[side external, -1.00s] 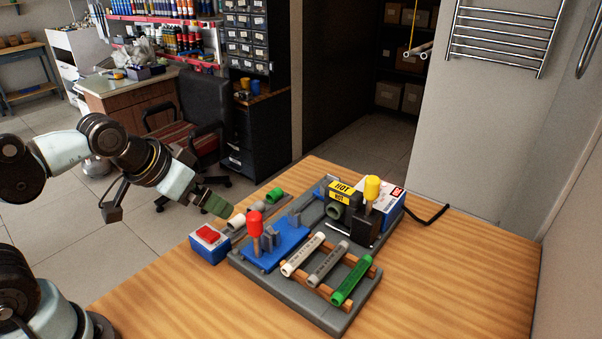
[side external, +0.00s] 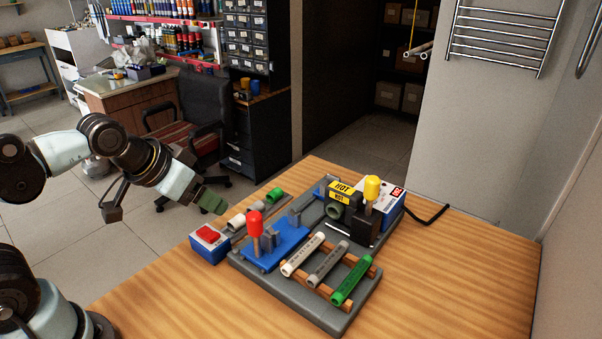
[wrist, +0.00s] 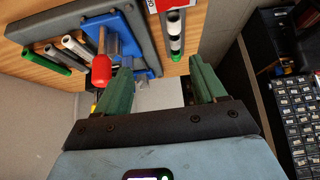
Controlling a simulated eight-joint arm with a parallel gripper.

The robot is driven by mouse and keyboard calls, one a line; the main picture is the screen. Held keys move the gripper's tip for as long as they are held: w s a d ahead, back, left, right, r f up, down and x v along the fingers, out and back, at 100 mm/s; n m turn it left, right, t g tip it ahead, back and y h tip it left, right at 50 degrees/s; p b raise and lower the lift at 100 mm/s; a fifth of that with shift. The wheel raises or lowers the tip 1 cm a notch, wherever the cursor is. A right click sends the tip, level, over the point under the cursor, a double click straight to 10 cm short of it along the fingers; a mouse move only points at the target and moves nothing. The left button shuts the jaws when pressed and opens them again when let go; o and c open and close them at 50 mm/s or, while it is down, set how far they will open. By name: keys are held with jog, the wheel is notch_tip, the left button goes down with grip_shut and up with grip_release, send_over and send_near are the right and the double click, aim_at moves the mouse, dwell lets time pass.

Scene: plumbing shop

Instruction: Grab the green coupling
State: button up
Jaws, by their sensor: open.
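The green coupling (side external: 275,194) is a short ring at the far end of a row of couplings, behind the blue fixture in the side view. In the wrist view it shows (wrist: 176,56) as the lowest piece of the row, between the fingers in the picture. My gripper (side external: 212,203) hangs beyond the table's left edge, to the left of the row and clear of it. Its two green fingers (wrist: 161,76) are spread apart in the wrist view, with nothing held between them.
Nearby stand a white coupling (side external: 237,222), a red-handled blue fixture (side external: 287,245), a red-switch box (side external: 209,243) and a heater marked HOT (side external: 341,196). White, grey and green pipes (side external: 350,281) lie on a wooden rack. The table's right side (side external: 450,270) is clear.

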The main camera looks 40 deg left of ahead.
jog(key=shift+c, duration=1.3)
jog(key=shift+w, duration=0.1)
